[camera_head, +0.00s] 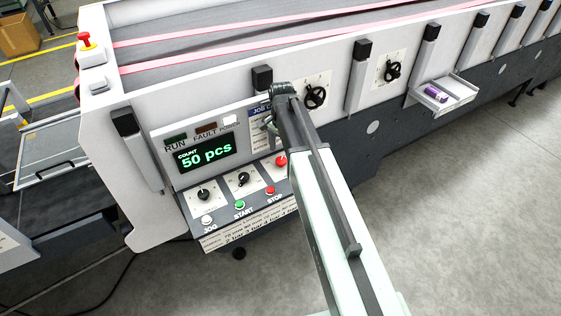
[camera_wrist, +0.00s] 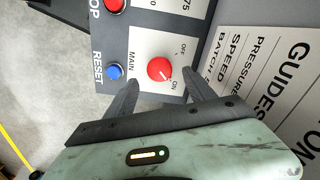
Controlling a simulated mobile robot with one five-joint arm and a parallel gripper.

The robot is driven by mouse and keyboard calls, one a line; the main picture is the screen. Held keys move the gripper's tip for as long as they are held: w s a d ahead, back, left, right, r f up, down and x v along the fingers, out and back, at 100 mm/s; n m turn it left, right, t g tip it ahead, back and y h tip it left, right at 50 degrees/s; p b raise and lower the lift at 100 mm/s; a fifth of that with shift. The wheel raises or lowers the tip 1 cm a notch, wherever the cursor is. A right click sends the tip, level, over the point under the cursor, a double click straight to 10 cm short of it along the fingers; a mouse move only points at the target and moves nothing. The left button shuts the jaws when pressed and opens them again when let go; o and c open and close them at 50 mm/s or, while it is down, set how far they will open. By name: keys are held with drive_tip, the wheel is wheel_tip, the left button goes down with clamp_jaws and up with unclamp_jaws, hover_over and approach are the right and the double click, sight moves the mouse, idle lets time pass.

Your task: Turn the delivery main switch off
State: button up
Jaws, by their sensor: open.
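The main switch is a red knob (camera_wrist: 160,68) on a white plate marked MAIN, OFF and ON in the wrist view. Its pale mark points toward ON. It also shows as a red knob (camera_head: 281,161) in the head view, just left of my arm. My gripper (camera_wrist: 160,84) is open and empty. Its two dark fingers reach toward the knob from either side, with a visible gap to it. In the head view my gripper (camera_head: 269,121) is above the right part of the control panel, and its fingers are partly hidden.
A blue RESET button (camera_wrist: 114,71) and a red STOP button (camera_wrist: 115,5) sit beside the switch. A printed card (camera_wrist: 250,80) is on the other side. The panel's display (camera_head: 207,155) reads 50 pcs. Clear floor (camera_head: 440,210) lies to the right.

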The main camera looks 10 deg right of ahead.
sight(281, 160)
wheel_tip(281, 160, down, 4)
drive_tip(key=b, duration=0.3)
drive_tip(key=shift+a+f, duration=0.1)
drive_tip(key=shift+f, duration=0.1)
drive_tip(key=shift+r, duration=0.1)
drive_tip(key=c, duration=1.4)
drive_tip(key=shift+o, duration=0.2)
